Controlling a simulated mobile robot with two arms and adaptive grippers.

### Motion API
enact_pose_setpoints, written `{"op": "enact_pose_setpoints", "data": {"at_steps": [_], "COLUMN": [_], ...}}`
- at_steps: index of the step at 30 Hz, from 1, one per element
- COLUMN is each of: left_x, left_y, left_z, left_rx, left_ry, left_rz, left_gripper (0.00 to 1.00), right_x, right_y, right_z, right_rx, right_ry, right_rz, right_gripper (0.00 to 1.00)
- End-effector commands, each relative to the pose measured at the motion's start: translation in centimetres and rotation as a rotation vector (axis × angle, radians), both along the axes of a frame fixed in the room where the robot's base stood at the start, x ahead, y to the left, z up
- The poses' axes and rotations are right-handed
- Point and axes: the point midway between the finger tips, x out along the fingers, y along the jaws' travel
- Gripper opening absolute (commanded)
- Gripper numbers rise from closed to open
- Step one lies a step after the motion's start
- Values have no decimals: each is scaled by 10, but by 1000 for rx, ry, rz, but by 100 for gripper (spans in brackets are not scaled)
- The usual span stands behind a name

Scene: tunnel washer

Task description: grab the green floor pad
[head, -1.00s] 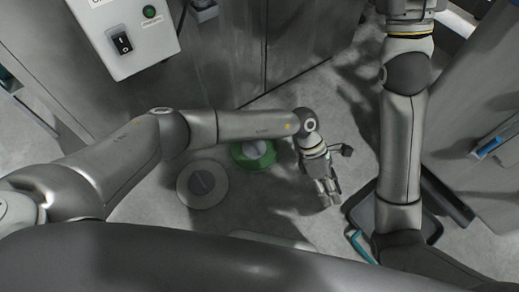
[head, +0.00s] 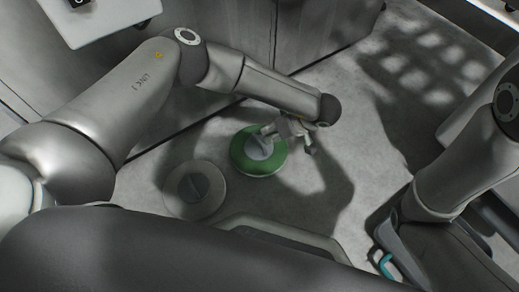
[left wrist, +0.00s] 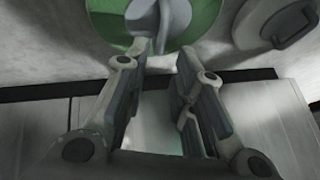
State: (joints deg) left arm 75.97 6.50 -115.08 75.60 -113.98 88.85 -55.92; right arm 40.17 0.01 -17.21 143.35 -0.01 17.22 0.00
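The green floor pad (head: 243,163) lies on the floor in the middle of the head view. It is a round green disc with a pale rim and a grey raised handle at its centre. It also shows at the top of the left wrist view (left wrist: 205,22). My left gripper (head: 270,136) is over the pad's upper right part, close to the handle. In the left wrist view my left gripper (left wrist: 163,50) has its fingers apart, with the handle between or just beyond the tips; contact cannot be told.
A similar grey floor pad (head: 210,200) lies to the lower left of the green one. A grey cabinet wall (head: 325,30) stands behind. Bare floor lies right of the pad.

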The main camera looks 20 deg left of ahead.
Motion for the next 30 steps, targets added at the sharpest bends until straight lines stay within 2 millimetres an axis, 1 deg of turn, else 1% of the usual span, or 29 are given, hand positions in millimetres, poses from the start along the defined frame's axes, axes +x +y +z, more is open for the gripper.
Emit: {"op": "enact_pose_setpoints", "data": {"at_steps": [1, 6, 14, 24, 27, 30], "left_x": [1, 4, 5, 5, 7, 8], "left_y": [5, 16, 22, 35, 41, 44], "left_z": [-12, -32, -40, -70, -78, -81], "left_rx": [0, -1, -2, -3, -3, -3], "left_ry": [1, 1, 1, 2, 1, 2], "left_rz": [2, 3, 3, 4, 4, 3], "left_gripper": [24, 24, 24, 24, 24, 24], "right_x": [0, 1, 1, 1, 1, 1], "right_y": [0, 0, 0, 0, 0, 0], "right_z": [-10, -24, -31, -67, -74, -77], "right_rx": [0, 0, 0, 0, 0, 0], "right_ry": [1, 2, 2, 2, 2, 2], "right_rz": [0, 0, 0, 0, 0, 0], "right_gripper": [32, 32, 32, 32, 32, 32]}}
